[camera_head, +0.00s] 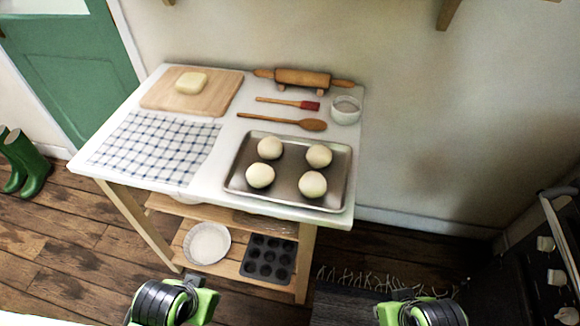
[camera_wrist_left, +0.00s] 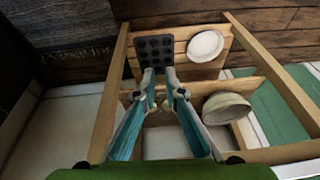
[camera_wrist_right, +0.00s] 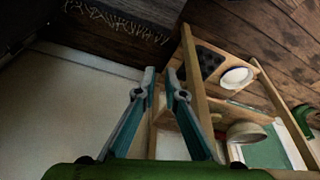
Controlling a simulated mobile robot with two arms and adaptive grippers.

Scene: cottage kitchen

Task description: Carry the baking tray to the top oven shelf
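The baking tray (camera_head: 289,166), grey metal, lies flat on the right front of the white-topped table in the head view. Several pale dough balls sit on it. The dark oven (camera_head: 550,262) with white knobs stands at the right edge, only partly in view; its shelves are not visible. My left gripper (camera_head: 190,292) is low at the bottom, left of the tray and apart from it. Its fingers (camera_wrist_left: 160,74) are open and empty in the left wrist view. My right gripper (camera_head: 405,300) is low at the bottom right, apart from the tray; its fingers (camera_wrist_right: 161,73) are open and empty.
The table (camera_head: 225,185) also holds a checked cloth (camera_head: 155,147), a board with butter (camera_head: 192,83), a rolling pin (camera_head: 300,79), brush, spoon and small bowl. A muffin tin (camera_head: 268,257) and white dish (camera_head: 207,243) are below. A fringed rug (camera_head: 345,295) lies right.

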